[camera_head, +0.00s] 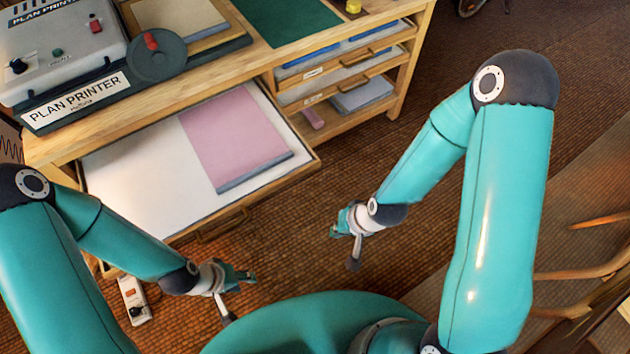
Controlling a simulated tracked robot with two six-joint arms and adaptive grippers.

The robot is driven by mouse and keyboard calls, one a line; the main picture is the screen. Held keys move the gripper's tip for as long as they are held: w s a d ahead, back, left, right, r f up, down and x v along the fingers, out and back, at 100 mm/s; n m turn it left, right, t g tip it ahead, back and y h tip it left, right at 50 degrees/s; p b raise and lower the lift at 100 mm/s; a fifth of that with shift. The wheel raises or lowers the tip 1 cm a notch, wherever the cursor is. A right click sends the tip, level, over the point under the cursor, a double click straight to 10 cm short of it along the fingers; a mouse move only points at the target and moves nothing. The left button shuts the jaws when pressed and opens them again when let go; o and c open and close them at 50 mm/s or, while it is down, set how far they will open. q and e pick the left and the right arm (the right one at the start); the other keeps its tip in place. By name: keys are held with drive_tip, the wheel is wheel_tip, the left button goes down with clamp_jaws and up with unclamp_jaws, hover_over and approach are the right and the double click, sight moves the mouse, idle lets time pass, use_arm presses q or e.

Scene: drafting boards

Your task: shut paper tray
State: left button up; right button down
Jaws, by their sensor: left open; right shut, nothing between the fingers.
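The paper tray (140,195) is a wide, shallow wooden drawer pulled out from under the worktop at the left. A pink sheet or pad (230,135) with a grey front edge lies in it on white paper. Its front has a handle (222,224) at the lower middle. My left gripper (238,295) is open and empty, below the tray's front and apart from it. My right gripper (345,245) is shut and empty, over the floor to the right of the tray's front corner, touching nothing that I can see.
The plan printer (65,60) stands on the wooden worktop, beside a dark round disc (155,55) with a red knob and a green mat (290,18). Smaller drawers (345,70) sit right of the tray. A power strip (133,300) lies on the floor. Wooden chair parts (590,268) are at right.

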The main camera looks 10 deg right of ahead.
drive_tip(key=w+d+f+m+t+b, duration=0.3)
drive_tip(key=w+b, duration=0.4)
drive_tip(key=b, duration=0.7)
drive_tip(key=m+t+b, duration=0.6)
drive_tip(key=m+b, duration=0.1)
drive_tip(key=b, duration=0.5)
approach(309, 169)
drive_tip(key=shift+b+x, duration=0.75)
drive_tip(key=shift+x, duration=2.7)
drive_tip(key=shift+f, duration=0.1)
